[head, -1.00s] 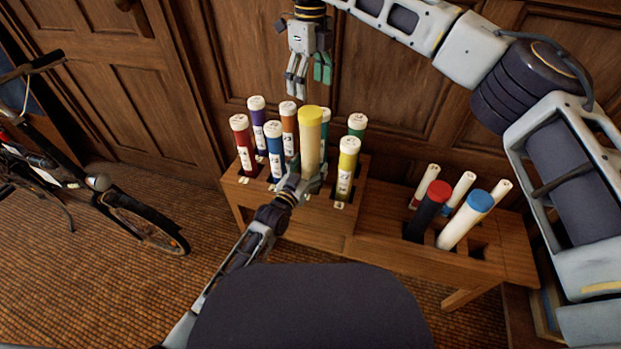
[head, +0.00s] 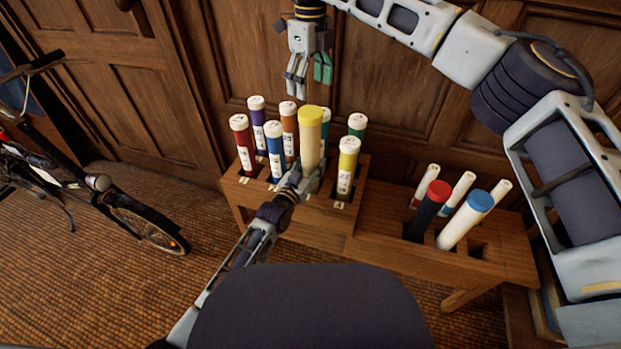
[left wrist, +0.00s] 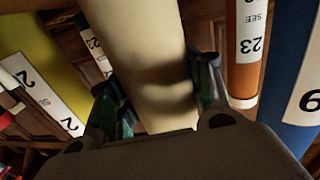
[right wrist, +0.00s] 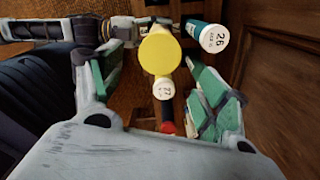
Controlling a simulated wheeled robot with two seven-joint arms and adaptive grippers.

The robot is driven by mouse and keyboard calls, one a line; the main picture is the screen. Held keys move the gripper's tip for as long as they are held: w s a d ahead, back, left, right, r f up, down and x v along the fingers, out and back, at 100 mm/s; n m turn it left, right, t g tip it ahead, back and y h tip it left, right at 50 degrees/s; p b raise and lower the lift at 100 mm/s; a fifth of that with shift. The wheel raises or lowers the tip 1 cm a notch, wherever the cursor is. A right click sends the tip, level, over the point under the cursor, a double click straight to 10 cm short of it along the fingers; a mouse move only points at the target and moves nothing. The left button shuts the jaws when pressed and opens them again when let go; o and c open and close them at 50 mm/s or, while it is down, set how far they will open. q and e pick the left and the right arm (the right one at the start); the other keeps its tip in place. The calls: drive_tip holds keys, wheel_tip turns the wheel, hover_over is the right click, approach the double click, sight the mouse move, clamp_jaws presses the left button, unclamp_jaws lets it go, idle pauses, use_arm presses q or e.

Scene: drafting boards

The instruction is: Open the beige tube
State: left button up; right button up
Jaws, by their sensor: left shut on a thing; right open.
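The beige tube (head: 310,150) stands upright among the coloured tubes in the wooden rack, with a yellow cap (head: 310,116) on its top. My left gripper (head: 305,180) is shut around its lower body; the left wrist view shows the beige body (left wrist: 150,60) between the green-padded fingers (left wrist: 160,100). My right gripper (head: 308,72) hangs above and slightly behind the cap, open and empty. In the right wrist view the yellow cap (right wrist: 160,52) shows beyond and between the open fingers (right wrist: 155,85). The tube's bottom is hidden in the head view.
Red (head: 241,135), purple (head: 257,122), blue (head: 274,145), orange (head: 289,120), yellow (head: 347,165), green (head: 357,124) and teal (right wrist: 207,38) tubes crowd around it. A lower rack (head: 400,255) at right holds a black red-capped tube (head: 428,208), a white blue-capped tube (head: 465,222) and white rolls.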

drive_tip(key=shift+o, duration=0.9)
drive_tip(key=shift+a+f, duration=0.35)
drive_tip(key=shift+a, duration=0.15)
drive_tip(key=s+a+f+n+y, duration=0.1)
drive_tip(key=a+f+n+y, duration=0.25)
drive_tip(key=a, duration=0.55)
drive_tip(key=s+a+f+n+y, duration=0.2)
drive_tip(key=a+y, duration=0.2)
drive_tip(key=a, duration=0.4)
drive_tip(key=s+a+r+n+y, duration=0.25)
drive_tip(key=a+y, duration=0.25)
drive_tip(key=a, duration=0.4)
drive_tip(key=s+a+r+m+t+y, duration=0.1)
drive_tip(key=s+a+r+t+y, duration=0.3)
drive_tip(key=r+t+y, duration=0.35)
drive_tip(key=w+d+m+t+h, duration=0.3)
drive_tip(key=d+m+t+h, duration=1.1)
drive_tip(key=d+m+h, duration=0.15)
drive_tip(key=s+d+f+m+g+h, duration=0.4)
drive_tip(key=d+f+m+g+h, duration=0.1)
drive_tip(key=d+f+h, duration=0.4)
drive_tip(key=d+f+g, duration=0.1)
drive_tip(key=d, duration=0.1)
drive_tip(key=shift+s+d+f, duration=0.3)
drive_tip(key=shift+s+d, duration=0.1)
